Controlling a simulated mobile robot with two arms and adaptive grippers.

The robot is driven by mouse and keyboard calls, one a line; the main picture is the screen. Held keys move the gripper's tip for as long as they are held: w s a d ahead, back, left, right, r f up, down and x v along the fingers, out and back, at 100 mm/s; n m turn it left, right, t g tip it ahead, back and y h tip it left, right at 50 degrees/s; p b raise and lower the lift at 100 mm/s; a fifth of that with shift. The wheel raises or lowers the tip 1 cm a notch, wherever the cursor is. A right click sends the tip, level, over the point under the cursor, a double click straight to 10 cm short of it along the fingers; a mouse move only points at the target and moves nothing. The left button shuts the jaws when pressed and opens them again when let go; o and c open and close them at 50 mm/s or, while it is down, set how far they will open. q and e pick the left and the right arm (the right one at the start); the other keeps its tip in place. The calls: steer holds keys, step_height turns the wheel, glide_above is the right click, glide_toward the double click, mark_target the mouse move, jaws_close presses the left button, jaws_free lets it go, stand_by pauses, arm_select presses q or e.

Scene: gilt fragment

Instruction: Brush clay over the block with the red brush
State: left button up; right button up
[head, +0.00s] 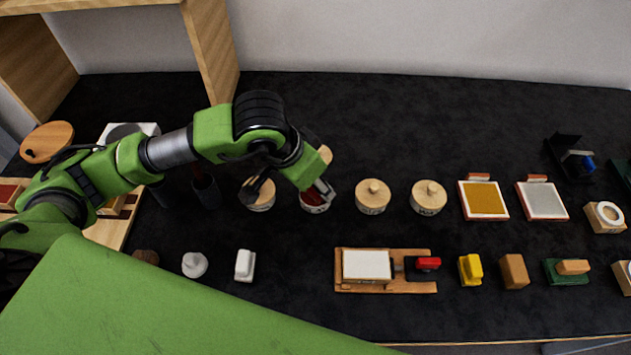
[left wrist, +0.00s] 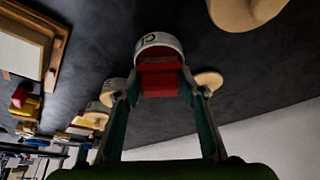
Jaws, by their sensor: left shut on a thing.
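My left gripper (head: 318,190) is shut on the red brush, whose red body (left wrist: 160,82) shows between the fingers in the left wrist view. It is at the mouth of an open white pot (left wrist: 158,42) marked with a letter like C. The same pot shows below the gripper in the head view (head: 314,208), with dark red inside; how deep the brush sits is hidden. The pale block (head: 366,264) lies on a wooden board (head: 385,287), beside a dark clamp-like part with a red top (head: 428,263). My right gripper is not in view.
A pot with a dark brush (head: 258,195) stands left of the clay pot; two lidded pots (head: 373,196) (head: 428,197) stand right. A pale lid (head: 325,154) is behind it. Yellow (head: 484,200) and grey (head: 543,201) pads lie farther right. Dark bench is clear between pots and board.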

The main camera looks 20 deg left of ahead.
arm_select(q)
steer(key=shift+s+f+b, duration=0.1)
steer(key=shift+f+b, duration=0.05)
steer(key=shift+b, duration=0.25)
stand_by(1.4)
steer(key=shift+r+p, duration=0.4)
steer(key=shift+r, duration=0.55)
steer(key=shift+r+p, duration=0.85)
steer(key=shift+r, duration=1.85)
